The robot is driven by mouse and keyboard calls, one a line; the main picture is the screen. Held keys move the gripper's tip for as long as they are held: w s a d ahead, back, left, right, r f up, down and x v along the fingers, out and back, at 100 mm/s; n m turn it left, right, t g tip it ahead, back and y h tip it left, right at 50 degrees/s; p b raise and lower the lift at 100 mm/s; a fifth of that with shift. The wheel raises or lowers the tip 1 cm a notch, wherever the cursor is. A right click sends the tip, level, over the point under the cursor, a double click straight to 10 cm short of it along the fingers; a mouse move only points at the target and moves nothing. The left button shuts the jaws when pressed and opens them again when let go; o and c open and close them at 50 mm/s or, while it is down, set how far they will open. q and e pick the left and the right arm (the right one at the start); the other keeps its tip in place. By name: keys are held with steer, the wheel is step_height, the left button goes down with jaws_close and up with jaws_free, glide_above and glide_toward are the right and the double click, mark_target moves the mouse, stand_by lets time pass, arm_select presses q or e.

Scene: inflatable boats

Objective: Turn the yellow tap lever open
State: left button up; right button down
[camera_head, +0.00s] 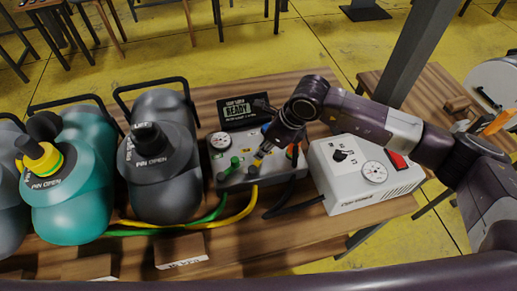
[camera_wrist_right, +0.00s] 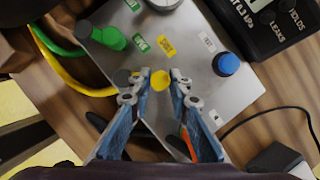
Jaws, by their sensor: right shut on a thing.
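The yellow tap lever (camera_wrist_right: 160,80) stands on a grey manifold box and shows as a round yellow end between my right fingertips in the wrist view. In the head view the yellow lever (camera_head: 257,158) is partly covered by my right gripper (camera_head: 270,147), which reaches over the box from the right. My right gripper (camera_wrist_right: 160,84) is shut on the yellow lever. The grey manifold box (camera_head: 232,181) has a gauge, a green lever (camera_head: 230,166) and a blue knob (camera_wrist_right: 227,64). How far the yellow lever is turned is hard to tell. My left gripper is not in view.
A black "READY" display (camera_head: 239,113) stands behind the box. A white pump unit (camera_head: 362,196) stands close on the right. Grey and teal inflated boats (camera_head: 72,195) lie left. Yellow (camera_head: 238,215) and green hoses run along the wooden table (camera_head: 300,238).

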steer(key=shift+s+d+r+m+t+h+b, duration=0.1)
steer(key=shift+s+d+m+t+h+b, duration=0.2)
steer(key=shift+m+b, duration=0.5)
steer(key=shift+s+d+m+t+h+b, duration=0.25)
steer(key=shift+m+b, duration=0.25)
steer(key=shift+m, duration=0.6)
steer(key=shift+d, duration=0.1)
steer(key=c, duration=1.8)
jaws_free()
steer(key=shift+s, duration=0.1)
steer(key=v, duration=1.2)
